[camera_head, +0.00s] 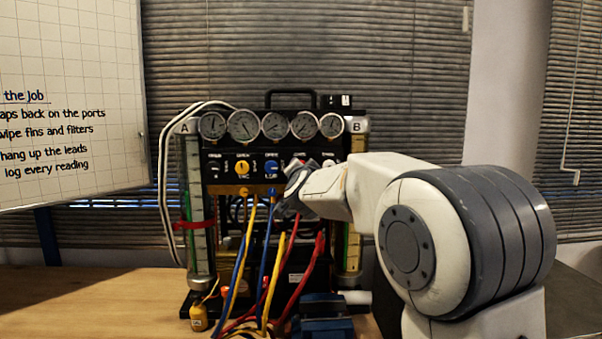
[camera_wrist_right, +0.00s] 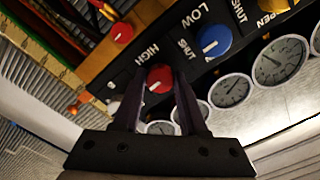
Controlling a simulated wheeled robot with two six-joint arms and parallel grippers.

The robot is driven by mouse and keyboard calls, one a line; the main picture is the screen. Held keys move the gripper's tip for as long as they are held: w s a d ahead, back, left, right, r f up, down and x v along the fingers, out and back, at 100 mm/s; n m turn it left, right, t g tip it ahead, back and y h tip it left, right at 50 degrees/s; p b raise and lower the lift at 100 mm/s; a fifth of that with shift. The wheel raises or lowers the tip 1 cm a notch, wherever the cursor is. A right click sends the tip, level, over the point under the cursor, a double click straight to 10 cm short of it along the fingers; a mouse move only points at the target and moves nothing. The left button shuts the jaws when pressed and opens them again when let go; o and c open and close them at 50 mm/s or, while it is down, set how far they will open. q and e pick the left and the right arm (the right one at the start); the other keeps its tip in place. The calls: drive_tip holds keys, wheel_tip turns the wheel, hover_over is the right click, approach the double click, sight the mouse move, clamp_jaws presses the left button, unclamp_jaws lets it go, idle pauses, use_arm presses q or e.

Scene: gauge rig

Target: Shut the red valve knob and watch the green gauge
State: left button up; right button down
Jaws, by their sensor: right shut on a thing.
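The red valve knob (camera_wrist_right: 158,79) sits on the black panel beside the word HIGH, with a white pointer line on its face. My right gripper (camera_wrist_right: 157,84) is shut on it, one finger on each side. In the head view my right gripper (camera_head: 293,187) is at the right part of the panel and hides much of the knob. Several round dial gauges with white faces, one of them here (camera_head: 275,125), stand in a row above the knobs. I cannot tell which gauge is the green one. My left gripper is not in view.
A yellow knob (camera_head: 242,168) and a blue knob (camera_head: 271,167) sit left of my gripper. Coloured hoses (camera_head: 262,262) hang below the panel. Clear columns marked A (camera_head: 197,210) and B flank the rig. The wooden bench (camera_head: 95,300) is clear at left.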

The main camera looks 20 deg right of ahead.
drive_tip(key=shift+f, duration=0.1)
idle(0.4)
drive_tip(key=shift+c, duration=2.2)
unclamp_jaws()
drive_tip(key=v, duration=1)
drive_tip(key=shift+s, duration=0.25)
